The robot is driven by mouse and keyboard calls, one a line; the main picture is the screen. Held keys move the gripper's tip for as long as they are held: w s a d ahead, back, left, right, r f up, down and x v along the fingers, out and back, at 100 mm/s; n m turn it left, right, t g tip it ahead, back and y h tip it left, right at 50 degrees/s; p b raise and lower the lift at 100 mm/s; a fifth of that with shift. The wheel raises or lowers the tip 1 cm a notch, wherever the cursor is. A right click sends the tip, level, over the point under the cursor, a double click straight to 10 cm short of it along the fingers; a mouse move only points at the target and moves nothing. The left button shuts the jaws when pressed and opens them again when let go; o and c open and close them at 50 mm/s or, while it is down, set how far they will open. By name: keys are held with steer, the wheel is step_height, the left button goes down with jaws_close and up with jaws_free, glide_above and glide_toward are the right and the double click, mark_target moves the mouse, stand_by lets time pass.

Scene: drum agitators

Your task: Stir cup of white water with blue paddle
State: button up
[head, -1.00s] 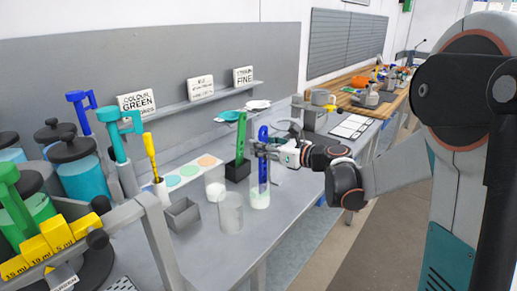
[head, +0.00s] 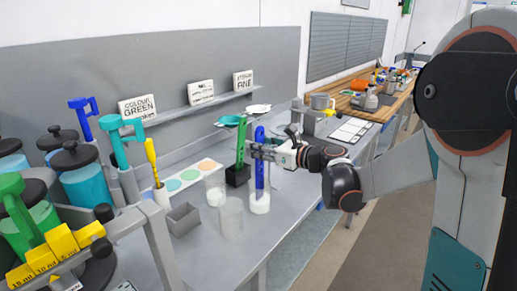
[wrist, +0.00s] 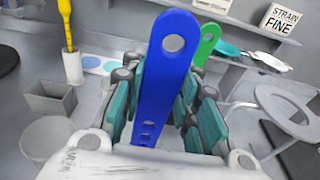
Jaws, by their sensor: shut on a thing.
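The blue paddle (head: 259,165) stands nearly upright, its lower end in the cup of white water (head: 260,204) near the front edge of the bench. My gripper (head: 260,151) is shut on the paddle's upper part, above the cup. In the wrist view the blue paddle (wrist: 166,70), with a round hole near its top and smaller holes below, sits between the teal finger pads of my gripper (wrist: 165,110). The cup and the paddle's lower tip are hidden there. How deep the tip sits cannot be told.
A green paddle (head: 241,145) stands in a black holder (head: 238,174) just left of the cup. Two clear cups (head: 231,218) (head: 215,190) and a grey box (head: 183,219) stand further left. A yellow-handled tool (head: 151,158) stands beyond. Signs line the back shelf (head: 195,106).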

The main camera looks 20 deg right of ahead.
steer(key=shift+r+p, duration=4.3)
steer(key=shift+r, duration=1.85)
